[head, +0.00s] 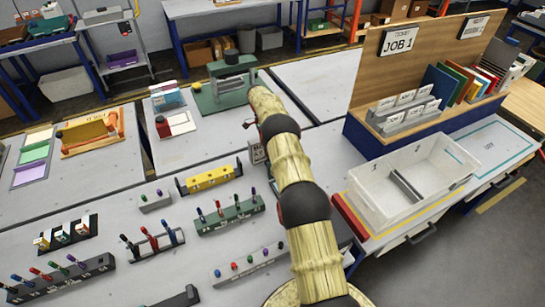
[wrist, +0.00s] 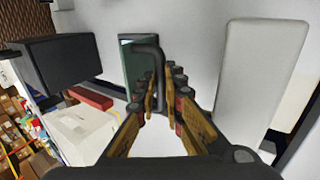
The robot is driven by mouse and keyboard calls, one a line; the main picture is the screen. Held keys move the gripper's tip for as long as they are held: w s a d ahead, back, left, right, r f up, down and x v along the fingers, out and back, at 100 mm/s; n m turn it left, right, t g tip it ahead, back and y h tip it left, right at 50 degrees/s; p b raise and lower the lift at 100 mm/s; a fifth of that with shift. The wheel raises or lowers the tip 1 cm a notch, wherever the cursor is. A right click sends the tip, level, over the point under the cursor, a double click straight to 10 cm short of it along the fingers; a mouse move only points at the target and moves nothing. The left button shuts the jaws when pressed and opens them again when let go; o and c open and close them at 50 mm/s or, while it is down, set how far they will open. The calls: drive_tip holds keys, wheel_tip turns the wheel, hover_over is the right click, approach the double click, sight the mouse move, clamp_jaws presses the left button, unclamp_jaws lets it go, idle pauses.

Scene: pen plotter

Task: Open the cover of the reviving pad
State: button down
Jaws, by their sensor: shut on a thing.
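In the wrist view my gripper (wrist: 160,80) has its fingers close together on a dark bent handle (wrist: 150,50). The handle stands in front of a narrow dark green panel (wrist: 136,68); I take these for the reviving pad's cover, but I cannot read a name there. Whether the cover is raised at all I cannot tell. In the head view my own arm hides the gripper. A small grey lettered plate (head: 258,152) shows partly beside the arm, its text too small to read surely.
Close to the arm stand a green pen rack (head: 230,217), a yellow block (head: 209,178) and a green press-like device (head: 228,88). A clear bin (head: 412,190) is to the right. The wrist view shows a dark block (wrist: 55,68) at left and a pale plate (wrist: 258,90) at right.

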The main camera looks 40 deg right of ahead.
drive_tip(key=shift+a+f, duration=0.1)
drive_tip(key=shift+f, duration=0.25)
idle(0.3)
drive_tip(key=c, duration=2.1)
unclamp_jaws()
drive_tip(key=shift+w, duration=0.1)
drive_tip(key=shift+o, duration=1.1)
drive_tip(key=shift+r, duration=0.15)
wheel_tip(320, 180, up, 10)
